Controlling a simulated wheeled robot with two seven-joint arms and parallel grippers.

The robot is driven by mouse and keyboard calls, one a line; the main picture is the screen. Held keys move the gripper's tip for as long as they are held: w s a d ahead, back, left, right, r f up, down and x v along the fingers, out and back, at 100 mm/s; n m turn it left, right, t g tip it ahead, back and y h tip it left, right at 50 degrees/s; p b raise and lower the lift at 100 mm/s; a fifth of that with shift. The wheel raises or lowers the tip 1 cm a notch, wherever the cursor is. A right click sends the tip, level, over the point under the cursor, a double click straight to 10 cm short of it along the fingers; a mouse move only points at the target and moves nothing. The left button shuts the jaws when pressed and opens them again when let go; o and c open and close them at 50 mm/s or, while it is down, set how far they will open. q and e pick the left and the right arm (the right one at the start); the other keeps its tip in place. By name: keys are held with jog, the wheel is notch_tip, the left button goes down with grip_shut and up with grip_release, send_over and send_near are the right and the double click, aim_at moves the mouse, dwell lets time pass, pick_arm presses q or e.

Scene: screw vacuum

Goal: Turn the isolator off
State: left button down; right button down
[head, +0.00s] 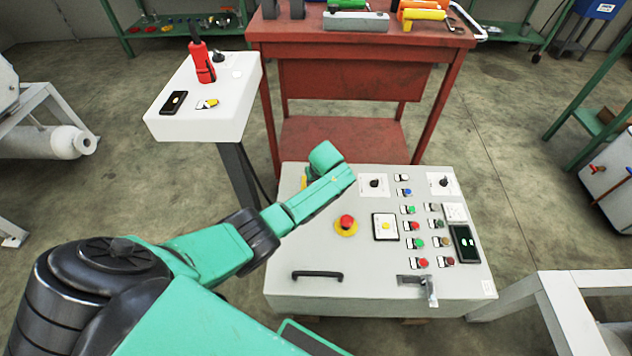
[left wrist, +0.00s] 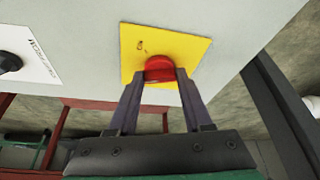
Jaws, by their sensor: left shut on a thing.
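The isolator is a red rotary knob (left wrist: 159,68) on a square yellow plate (left wrist: 190,50), seen in the left wrist view. My left gripper (left wrist: 158,76) has one finger on each side of the knob and is shut on it. In the head view my green left arm reaches over the left part of the grey control panel (head: 300,258). Its hand hides the knob and the fingers there; only a sliver of the yellow plate (head: 304,183) shows. My right gripper is in neither view.
The panel also carries a red emergency button (head: 347,222), black rotary switches (head: 374,183), several coloured push buttons, a black handle (head: 318,274) and a metal latch (head: 430,290). A red workbench (head: 360,80) stands behind. A white pedestal box (head: 215,115) is at upper left.

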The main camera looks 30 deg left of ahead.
pick_arm(q)
jog(key=shift+d+f+n, duration=0.1)
jog(key=shift+n, duration=0.4)
jog(key=n+g+y+b, duration=0.1)
jog(key=n+b, duration=0.2)
jog(key=shift+w+n, duration=0.15)
jog(key=shift+n, duration=0.15)
jog(key=shift+n+g+b, duration=0.4)
jog(key=shift+n, duration=0.2)
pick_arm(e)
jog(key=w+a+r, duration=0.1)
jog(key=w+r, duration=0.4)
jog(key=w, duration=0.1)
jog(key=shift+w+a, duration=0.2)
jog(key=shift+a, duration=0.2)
pick_arm(q)
jog(key=shift+c, duration=1.6)
grip_release()
jog(key=shift+r, duration=0.2)
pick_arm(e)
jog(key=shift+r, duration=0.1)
